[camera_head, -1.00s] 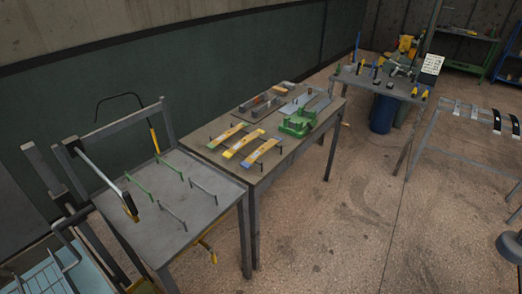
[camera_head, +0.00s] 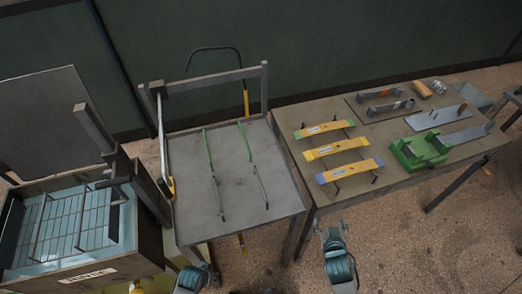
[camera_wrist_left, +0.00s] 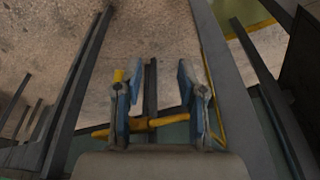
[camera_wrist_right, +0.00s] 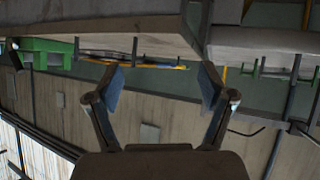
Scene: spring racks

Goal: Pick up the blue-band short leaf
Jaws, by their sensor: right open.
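The blue-band short leaf (camera_head: 348,171) is a yellow strip with blue ends, the nearest of three leaves on the right table, lying across dark supports. Above it lie a yellow leaf (camera_head: 333,148) with yellow ends and a leaf with green ends (camera_head: 323,129). My right gripper (camera_head: 331,233) is open and empty in front of the table edge, below the blue-band leaf and apart from it. Its spread fingers show in the right wrist view (camera_wrist_right: 162,88). My left gripper (camera_wrist_left: 157,85) has its fingers apart below the left table; in the head view only its top shows (camera_head: 196,275).
A green vise-like fixture (camera_head: 420,150) stands right of the leaves. A crate with a wire rack (camera_head: 75,225) is at far left. Open floor lies in front of the right table.

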